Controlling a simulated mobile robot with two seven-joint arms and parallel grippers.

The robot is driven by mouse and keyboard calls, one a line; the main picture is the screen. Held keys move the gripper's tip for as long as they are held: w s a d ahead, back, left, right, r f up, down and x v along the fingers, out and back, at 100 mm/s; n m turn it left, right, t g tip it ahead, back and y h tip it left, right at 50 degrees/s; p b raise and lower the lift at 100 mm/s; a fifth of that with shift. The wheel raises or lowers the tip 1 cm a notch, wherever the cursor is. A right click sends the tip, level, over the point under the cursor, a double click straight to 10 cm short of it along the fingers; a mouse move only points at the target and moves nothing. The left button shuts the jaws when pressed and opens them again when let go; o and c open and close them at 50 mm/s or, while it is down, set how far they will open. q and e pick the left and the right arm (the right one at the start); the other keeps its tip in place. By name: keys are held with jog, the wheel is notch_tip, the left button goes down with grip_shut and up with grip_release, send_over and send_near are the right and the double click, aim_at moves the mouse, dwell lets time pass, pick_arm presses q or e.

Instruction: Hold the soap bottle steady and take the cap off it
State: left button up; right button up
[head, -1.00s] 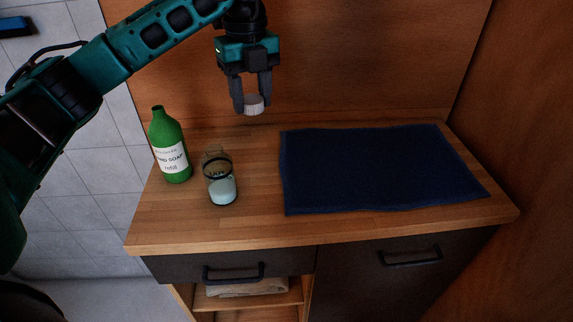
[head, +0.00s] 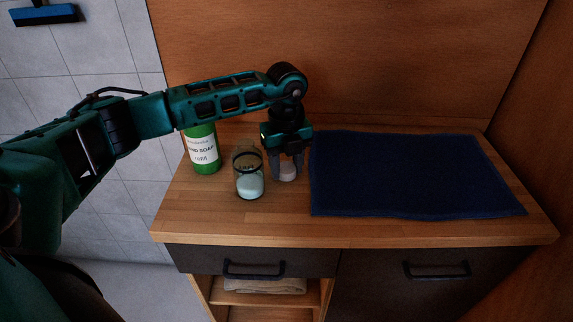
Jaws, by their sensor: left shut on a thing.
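My left gripper (head: 287,172) points down low over the counter, between the glass jar and the blue mat. It is shut on a small white cap (head: 288,172), which is at or just above the counter top; I cannot tell if it touches. The green soap bottle (head: 206,158), labelled hand soap refill, stands upright at the left rear. My left arm hides its top. A clear glass jar (head: 249,179) with pale liquid in its lower part stands upright in front of the bottle and left of the gripper. My right gripper is not in view.
A dark blue mat (head: 410,175) covers the right part of the wooden counter (head: 345,229). A wooden wall is behind. The front strip of the counter is clear. Drawers with black handles (head: 254,270) are below.

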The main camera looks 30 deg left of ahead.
aim_at(287, 168)
pick_arm(q)
jog(key=shift+f, duration=0.2)
jog(key=o, duration=1.2)
jog(key=shift+r, duration=0.6)
notch_tip(287, 168, up, 11)
jog(key=shift+r, duration=0.1)
